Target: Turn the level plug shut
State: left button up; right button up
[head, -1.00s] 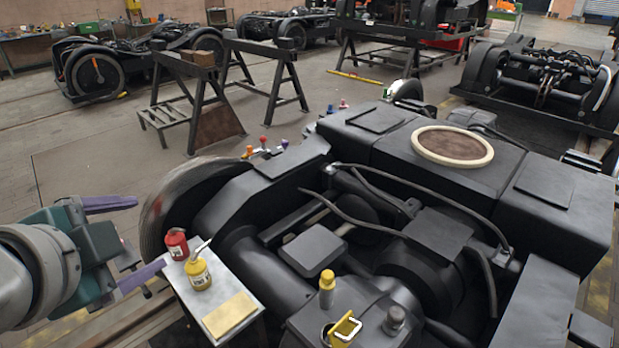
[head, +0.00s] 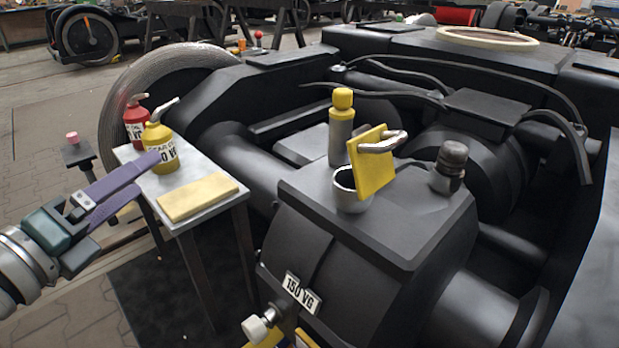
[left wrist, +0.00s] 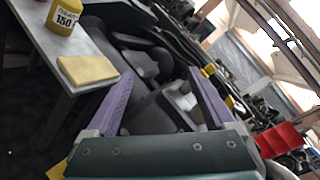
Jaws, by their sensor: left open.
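A pale round knob (head: 262,328), which looks like the level plug, sticks out low on the front of the black gear case (head: 385,225). Whether it is shut cannot be told. On top of the case, an open round filler neck (head: 348,190) stands beside a tilted yellow plate (head: 371,165) with a metal loop. My left gripper (head: 148,175) is open and empty, left of the case, in front of the small table's near left side. Its purple fingers also show spread in the left wrist view (left wrist: 160,80).
The small table (head: 205,210) stands between my left gripper and the case, holding a yellow oil can (head: 160,145), a red can (head: 136,120) and a yellow cloth (head: 197,197). A yellow-capped bottle (head: 341,125) and a dark cap (head: 451,165) stand on the case.

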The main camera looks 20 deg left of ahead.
pick_arm(q)
notch_tip(320, 180, down, 21)
jog(key=s+d+m+h+b, duration=0.3)
jog(key=m+b, duration=0.4)
jog(key=b, duration=0.9)
jog(key=m+g+h+b, duration=0.1)
jog(key=m+h+b, duration=0.45)
jog(key=b, duration=0.65)
send_near(248, 334)
jog(key=b+x, duration=0.2)
jog(key=x, duration=0.7)
jog(key=shift+w+d+f+b, duration=0.15)
jog(key=shift+w+b, duration=0.1)
jog(key=shift+b, duration=0.15)
jog(key=shift+w+d, duration=0.2)
jog(key=shift+w, duration=0.2)
pick_arm(e)
notch_tip(248, 334, down, 35)
jog(key=shift+r, duration=0.15)
pick_arm(q)
jog(key=c, duration=1.4)
